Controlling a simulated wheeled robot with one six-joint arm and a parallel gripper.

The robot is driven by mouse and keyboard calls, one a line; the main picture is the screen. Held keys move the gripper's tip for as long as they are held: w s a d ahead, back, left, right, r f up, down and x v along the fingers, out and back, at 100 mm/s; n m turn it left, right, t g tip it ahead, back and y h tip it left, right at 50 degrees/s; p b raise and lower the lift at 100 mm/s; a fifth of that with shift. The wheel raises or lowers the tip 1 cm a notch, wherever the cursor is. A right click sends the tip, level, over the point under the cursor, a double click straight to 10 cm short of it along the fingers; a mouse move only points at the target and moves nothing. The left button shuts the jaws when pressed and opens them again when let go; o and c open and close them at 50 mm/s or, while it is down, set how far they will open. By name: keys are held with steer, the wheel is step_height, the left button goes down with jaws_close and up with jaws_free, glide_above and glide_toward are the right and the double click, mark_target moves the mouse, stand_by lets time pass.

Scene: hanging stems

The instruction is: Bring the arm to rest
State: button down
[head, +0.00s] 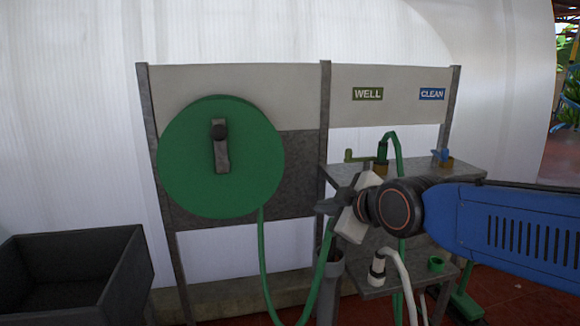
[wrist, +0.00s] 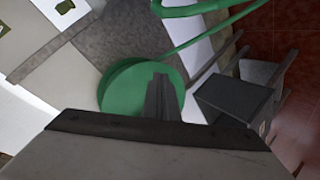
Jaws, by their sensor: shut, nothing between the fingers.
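My gripper (head: 326,206) is at the end of my blue arm, which reaches in from the right in the head view. It is in front of the grey metal stand, right of the green hose reel (head: 190,180). The dark fingers are shut with nothing between them. In the wrist view, the fingers of my gripper (wrist: 160,80) show in front of the green reel (wrist: 117,88). My gripper and arm hide part of the bench (head: 462,172) and some of the hose behind them.
WELL (head: 367,94) and CLEAN (head: 432,94) signs hang above taps. A green hose (head: 264,262) hangs from the reel. A pale hose end (head: 378,268) and a green ring (head: 436,264) are on the lower shelf. A dark bin (head: 130,272) stands at left.

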steer(key=s+d+f+m+g+h, duration=0.3)
steer(key=s+d+f+m, duration=0.4)
steer(key=s+d, duration=0.3)
steer(key=s+d+f+m+g+h, duration=0.2)
steer(key=s+d+f+m+g, duration=0.1)
steer(key=s+d+f+m, duration=0.4)
steer(key=s+d+f, duration=0.2)
steer(key=s+d, duration=0.2)
steer(key=shift+s+d+f+h, duration=0.15)
steer(key=shift+s+d+h, duration=0.05)
steer(key=shift+h, duration=0.2)
